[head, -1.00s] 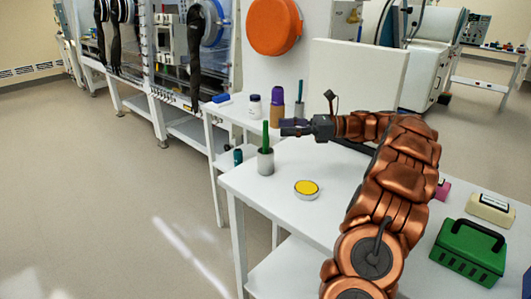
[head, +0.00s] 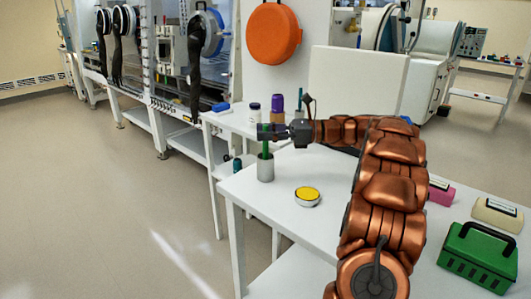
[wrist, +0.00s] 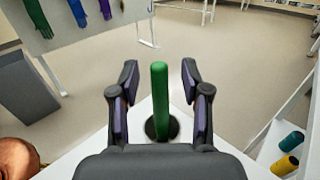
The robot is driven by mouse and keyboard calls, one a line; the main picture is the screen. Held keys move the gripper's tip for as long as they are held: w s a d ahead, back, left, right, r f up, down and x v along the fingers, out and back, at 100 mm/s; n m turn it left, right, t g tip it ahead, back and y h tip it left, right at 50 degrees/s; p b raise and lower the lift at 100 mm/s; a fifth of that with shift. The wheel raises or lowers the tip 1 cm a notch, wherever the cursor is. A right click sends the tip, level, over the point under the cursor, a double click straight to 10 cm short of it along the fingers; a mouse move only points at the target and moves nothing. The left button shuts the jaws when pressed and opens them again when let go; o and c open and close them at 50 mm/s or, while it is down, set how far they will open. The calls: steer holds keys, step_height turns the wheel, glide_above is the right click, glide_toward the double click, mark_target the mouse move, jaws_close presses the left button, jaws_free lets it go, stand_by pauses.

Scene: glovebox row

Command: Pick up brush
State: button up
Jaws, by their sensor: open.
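A green handle (head: 266,147), which looks like the brush, stands upright in a grey cup (head: 265,170) near the left corner of the white table. Its lower end is hidden in the cup. My gripper (head: 264,132) is at the height of the handle's upper part, above the cup rim. In the wrist view the green handle (wrist: 159,100) stands between the two spread fingers of my gripper (wrist: 160,78), with a gap on both sides. The dark cup opening (wrist: 150,130) shows at its base.
A round yellow-topped tin (head: 307,196) lies right of the cup. A green basket (head: 479,257), a pink block (head: 440,192) and a cream box (head: 497,212) are at the right. A purple-topped bottle (head: 277,104) and a white jar (head: 255,112) stand behind.

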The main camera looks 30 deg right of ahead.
steer(key=shift+c, duration=0.3)
jaws_close()
steer(key=shift+r, duration=0.1)
